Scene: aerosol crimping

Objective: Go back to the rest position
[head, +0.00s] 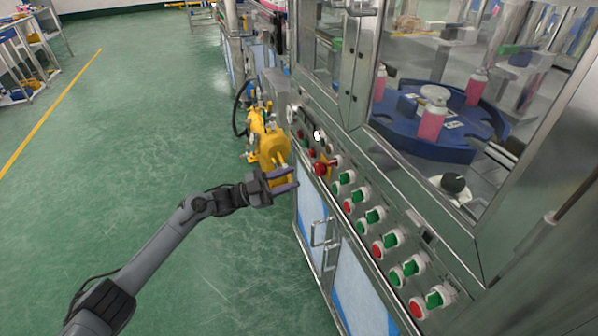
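My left gripper (294,179) is in front of the crimping machine's control panel (345,170), at its lower left side. Its two purple-grey fingers point right, with a gap between them and nothing held. In the picture it sits below the yellow unit and left of the panel's button row. Whether it touches the machine front cannot be told, but no contact is clear. My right gripper is not in the picture.
The panel carries red and green buttons (370,217) and a red knob (321,169). A yellow unit (270,147) juts out beside the machine. Pink cans (431,125) stand on a blue turntable (400,128) behind glass. Cabinet handles (322,233) stick out below. Green floor (140,150) is clear at left.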

